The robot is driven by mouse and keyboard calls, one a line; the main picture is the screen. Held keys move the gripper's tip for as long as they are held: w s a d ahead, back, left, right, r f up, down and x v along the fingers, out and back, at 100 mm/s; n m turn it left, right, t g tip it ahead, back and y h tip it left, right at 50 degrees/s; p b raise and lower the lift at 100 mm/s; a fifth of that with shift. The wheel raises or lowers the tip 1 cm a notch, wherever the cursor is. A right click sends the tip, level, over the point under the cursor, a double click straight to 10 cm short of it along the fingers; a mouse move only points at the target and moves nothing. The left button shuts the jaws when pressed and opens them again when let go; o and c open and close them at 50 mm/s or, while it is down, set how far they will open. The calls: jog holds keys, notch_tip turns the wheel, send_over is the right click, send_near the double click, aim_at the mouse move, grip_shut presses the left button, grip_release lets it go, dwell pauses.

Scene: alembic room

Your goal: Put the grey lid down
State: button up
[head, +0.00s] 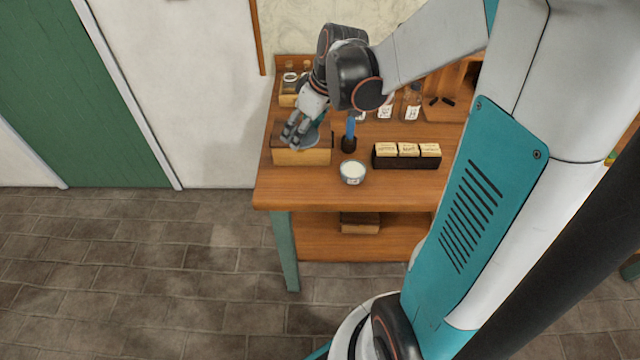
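My gripper (294,136) is over the wooden box (302,157) at the left of the table, pointing down. A blue-grey rounded piece, seemingly the grey lid (313,139), shows at its fingers, which look shut on it. The fingers hide much of the lid, and I cannot tell whether it touches the box top. A small open glass jar with white contents (353,172) stands to the right, near the table's front edge.
The wooden table (290,191) has free room at its front left. A blue-handled tool in a dark holder (349,143) and a black rack with several cream labelled blocks (406,161) stand to the right. Bottles (412,103) stand behind.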

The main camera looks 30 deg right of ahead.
aim_at(312, 136)
jog(key=shift+n+y, duration=0.4)
jog(key=shift+n, duration=0.5)
jog(key=s+d+r, duration=0.2)
jog(key=s+d, duration=0.1)
jog(key=shift+r, duration=0.15)
jog(key=shift+g, duration=0.3)
notch_tip(312, 136, down, 20)
jog(key=b, duration=0.7)
jog(key=shift+r+b, duration=0.1)
jog(key=shift+b, duration=0.2)
jog(key=o, duration=1.1)
jog(key=p+v, duration=0.4)
jog(key=v, duration=0.8)
jog(key=shift+s+p, duration=0.1)
jog(key=shift+p, duration=0.25)
jog(key=shift+a, duration=0.1)
